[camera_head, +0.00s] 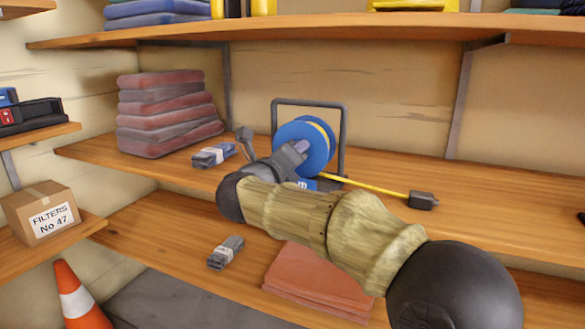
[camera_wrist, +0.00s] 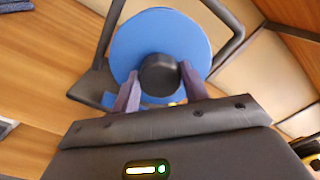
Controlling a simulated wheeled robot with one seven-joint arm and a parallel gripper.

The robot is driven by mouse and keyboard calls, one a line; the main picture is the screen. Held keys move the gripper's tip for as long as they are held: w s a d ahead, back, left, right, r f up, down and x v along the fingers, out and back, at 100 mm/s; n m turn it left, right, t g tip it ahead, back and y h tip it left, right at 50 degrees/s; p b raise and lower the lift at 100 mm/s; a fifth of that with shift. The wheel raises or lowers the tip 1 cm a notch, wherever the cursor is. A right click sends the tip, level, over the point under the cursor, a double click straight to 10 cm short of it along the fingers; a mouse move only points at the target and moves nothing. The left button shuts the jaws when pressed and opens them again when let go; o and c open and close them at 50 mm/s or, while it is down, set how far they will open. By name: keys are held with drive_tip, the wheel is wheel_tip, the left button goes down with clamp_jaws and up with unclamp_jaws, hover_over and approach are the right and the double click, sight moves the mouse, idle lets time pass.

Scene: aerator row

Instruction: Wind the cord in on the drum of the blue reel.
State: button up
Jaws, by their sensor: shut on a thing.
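The blue reel (camera_head: 318,146) stands upright in a dark grey tube frame (camera_head: 345,125) on the middle wooden shelf. Yellow cord shows on its drum (camera_head: 327,128). A length of yellow cord (camera_head: 370,188) runs out to the right along the shelf and ends in a dark block-shaped plug (camera_head: 423,201). My gripper (camera_head: 301,147) is at the near face of the reel. In the wrist view its two fingers stand either side of a round black knob (camera_wrist: 160,75) on the blue disc (camera_wrist: 165,30), and are shut on it. The far side of the drum is hidden.
Folded reddish cloths (camera_head: 165,105) are stacked left on the same shelf, with a small grey-blue bundle (camera_head: 214,156) nearer the reel. Another bundle (camera_head: 226,252) and a flat reddish stack (camera_head: 318,278) lie on the shelf below. An upper shelf (camera_head: 300,30) overhangs.

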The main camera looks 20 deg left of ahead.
drive_tip(key=shift+f+m+b, duration=0.2)
drive_tip(key=shift+m+b, duration=0.55)
drive_tip(key=shift+m, duration=0.35)
drive_tip(key=o, duration=1)
drive_tip(key=shift+r, duration=0.15)
drive_tip(key=s+p, duration=0.4)
drive_tip(key=s, duration=1.3)
drive_tip(key=shift+s, duration=0.2)
